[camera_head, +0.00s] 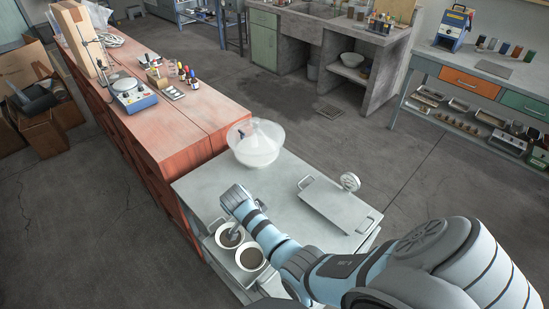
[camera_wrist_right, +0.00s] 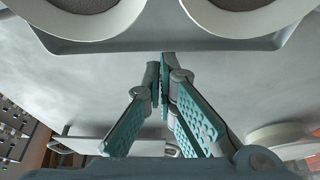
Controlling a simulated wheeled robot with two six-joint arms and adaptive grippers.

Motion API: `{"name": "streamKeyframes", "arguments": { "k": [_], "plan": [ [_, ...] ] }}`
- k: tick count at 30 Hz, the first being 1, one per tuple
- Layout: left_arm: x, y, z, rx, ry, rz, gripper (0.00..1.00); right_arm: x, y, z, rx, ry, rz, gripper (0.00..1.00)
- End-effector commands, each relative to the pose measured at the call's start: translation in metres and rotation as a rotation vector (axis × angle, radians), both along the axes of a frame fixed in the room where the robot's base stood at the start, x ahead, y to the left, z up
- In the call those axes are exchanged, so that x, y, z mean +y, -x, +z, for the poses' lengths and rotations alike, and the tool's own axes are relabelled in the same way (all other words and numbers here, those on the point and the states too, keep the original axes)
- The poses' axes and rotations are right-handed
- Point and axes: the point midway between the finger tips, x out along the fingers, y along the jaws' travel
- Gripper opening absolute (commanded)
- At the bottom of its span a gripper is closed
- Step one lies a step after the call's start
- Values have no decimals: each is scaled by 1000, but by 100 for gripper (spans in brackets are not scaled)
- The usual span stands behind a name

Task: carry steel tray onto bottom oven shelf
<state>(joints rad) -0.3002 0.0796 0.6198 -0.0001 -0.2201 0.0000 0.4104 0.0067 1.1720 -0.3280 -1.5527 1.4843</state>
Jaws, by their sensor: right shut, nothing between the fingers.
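A grey steel tray (camera_head: 247,277) with raised rims and a handle lies at the bench's near left in the head view. It carries two white bowls (camera_head: 252,258) with dark brown contents. The tray's edge also shows at the top of the right wrist view (camera_wrist_right: 160,46). My right gripper (camera_wrist_right: 165,62) is shut and empty, its fingertips just by that edge; I cannot tell if they touch. In the head view my right wrist and gripper partly cover the tray and one bowl. My left gripper and the oven are not in view.
A second flat grey tray (camera_head: 335,204) with two end handles lies empty to the right, with a round metal item (camera_head: 350,182) beside it. A translucent bowl (camera_head: 256,148) stands at the grey bench's (camera_head: 290,176) back corner. A red wooden bench (camera_head: 180,135) adjoins at left.

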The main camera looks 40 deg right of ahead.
Motion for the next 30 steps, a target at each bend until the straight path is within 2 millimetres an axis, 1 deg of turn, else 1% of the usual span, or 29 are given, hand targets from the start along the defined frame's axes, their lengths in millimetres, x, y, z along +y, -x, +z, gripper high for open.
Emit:
{"name": "streamKeyframes", "arguments": {
  "k": [1, 3, 14, 17, 20, 22, 23, 25, 27, 30],
  "plan": [
    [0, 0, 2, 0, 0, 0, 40, 5, 0, 1, 1, -1, 1, 0],
    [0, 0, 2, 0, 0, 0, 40, 8, 0, 0, 0, 0, 1, 0],
    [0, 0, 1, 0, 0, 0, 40, 6, 0, -1, 0, 2, 1, 0],
    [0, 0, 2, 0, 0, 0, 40, -1, -1, -1, 0, 2, 2, 0],
    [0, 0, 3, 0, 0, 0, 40, -16, -3, 0, 1, 4, 6, 0],
    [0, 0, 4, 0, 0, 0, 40, -29, -6, 0, 1, 4, 10, 0],
    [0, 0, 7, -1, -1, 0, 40, -26, -7, 6, -2, 0, 12, 0],
    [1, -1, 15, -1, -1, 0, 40, -18, -6, 27, -5, 0, 13, 0],
    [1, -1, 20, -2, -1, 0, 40, -11, -6, 46, -5, -1, 16, 0],
    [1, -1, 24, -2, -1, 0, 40, -3, -5, 69, -4, 0, 14, 0]
  ]
}}
